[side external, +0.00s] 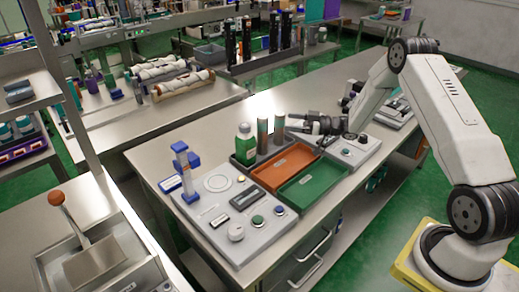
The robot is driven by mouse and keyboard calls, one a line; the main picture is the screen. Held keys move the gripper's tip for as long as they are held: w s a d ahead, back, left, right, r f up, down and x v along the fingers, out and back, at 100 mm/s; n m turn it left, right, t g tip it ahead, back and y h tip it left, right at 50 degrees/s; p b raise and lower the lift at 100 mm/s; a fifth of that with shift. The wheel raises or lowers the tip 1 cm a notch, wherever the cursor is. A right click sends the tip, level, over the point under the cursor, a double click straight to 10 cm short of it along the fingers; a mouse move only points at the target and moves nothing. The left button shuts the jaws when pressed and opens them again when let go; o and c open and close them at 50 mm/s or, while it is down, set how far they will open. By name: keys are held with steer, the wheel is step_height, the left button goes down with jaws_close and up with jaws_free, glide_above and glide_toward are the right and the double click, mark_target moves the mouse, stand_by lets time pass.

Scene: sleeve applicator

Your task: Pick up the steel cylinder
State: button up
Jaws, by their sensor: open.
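Two slim upright cylinders stand beside a green bottle (245,144) in a dark grey holder on the steel table. The right one, a brownish metallic cylinder (279,129), looks most like the steel cylinder. The other, a brown and teal cylinder (262,136), stands just left of it. My gripper (303,123) is dark, reaches in from the right and points left towards the metallic cylinder. It is open, its fingers close to the cylinder's right side. The fingertips are small here, and I cannot tell whether they touch it.
An orange tray (284,166) and a green tray (313,185) lie in front of the cylinders. A grey panel (236,222) with a blue-and-white upright device (184,168) is at the left. Bare table (210,130) lies behind.

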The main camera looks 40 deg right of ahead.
glide_above(263, 135)
steer(key=s+d, duration=0.1)
steer(key=d, duration=0.2)
steer(key=shift+s, duration=0.15)
steer(key=shift+x, duration=2.55)
steer(key=shift+c, duration=0.2)
jaws_close()
